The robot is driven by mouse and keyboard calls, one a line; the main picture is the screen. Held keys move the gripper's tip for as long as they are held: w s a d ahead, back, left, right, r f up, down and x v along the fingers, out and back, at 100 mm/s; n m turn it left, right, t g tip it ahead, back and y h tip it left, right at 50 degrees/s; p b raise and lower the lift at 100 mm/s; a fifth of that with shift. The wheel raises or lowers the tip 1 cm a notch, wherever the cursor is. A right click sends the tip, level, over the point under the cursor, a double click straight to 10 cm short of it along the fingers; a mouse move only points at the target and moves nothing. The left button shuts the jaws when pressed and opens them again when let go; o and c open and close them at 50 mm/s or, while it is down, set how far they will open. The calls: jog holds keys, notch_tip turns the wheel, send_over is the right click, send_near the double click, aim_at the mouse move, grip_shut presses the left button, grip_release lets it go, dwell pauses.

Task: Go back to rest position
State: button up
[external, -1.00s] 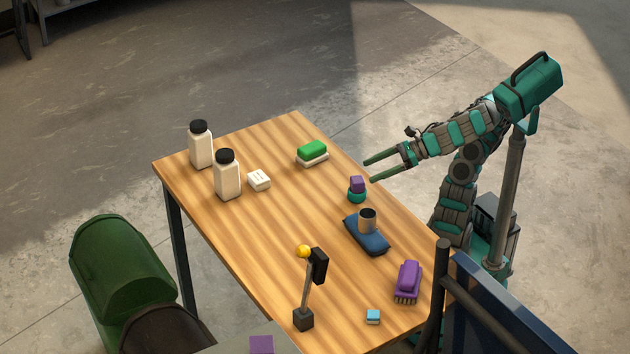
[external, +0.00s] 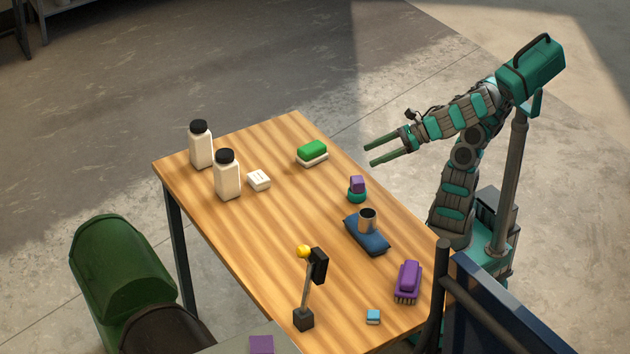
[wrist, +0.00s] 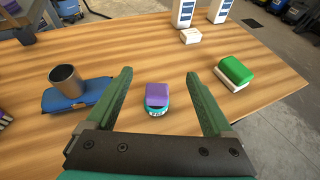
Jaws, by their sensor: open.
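My gripper (external: 368,155) is open and empty, held in the air near the right edge of the wooden table (external: 215,215). Its two green fingers point left in the external view. The purple block (external: 357,184) and the teal piece (external: 357,196) rest on the table, apart from the fingers.
A metal cup (external: 367,220) stands on a blue cushion-like pad (external: 367,238).

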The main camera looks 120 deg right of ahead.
jog(key=s+d+f+m+g, duration=0.1)
jog(key=f+m, duration=0.1)
jog(key=m, duration=0.1)
jog(key=s+d+f+m+g+p, duration=0.1)
jog(key=f+m, duration=0.1)
jog(key=m, duration=0.1)
jog(key=s+d+f+m+g, duration=0.1)
jog(key=f+m, duration=0.1)
jog(key=m, duration=0.1)
jog(key=shift+s+d+f+m+y+p, duration=0.1)
jog(key=shift+s+d+m+y+p, duration=0.2)
jog(key=shift+s+m+y, duration=0.1)
jog(key=s+a+f+m+g+y, duration=0.1)
jog(key=s+f+m+g, duration=0.2)
jog(key=f+m, duration=0.4)
jog(key=s+a+f+m+g+y+b, duration=0.1)
jog(key=s+f+m+g, duration=0.3)
jog(key=f, duration=0.5)
jog(key=s+a+f+m+g+y, duration=0.2)
jog(key=s+f+m+g, duration=0.1)
jog(key=s+f+m, duration=0.4)
jog(key=f+m, duration=0.1)
jog(key=m, duration=0.1)
jog(key=shift+a+f+m+g, duration=0.2)
jog(key=shift+m+g, duration=0.1)
jog(key=shift+g, duration=0.1)
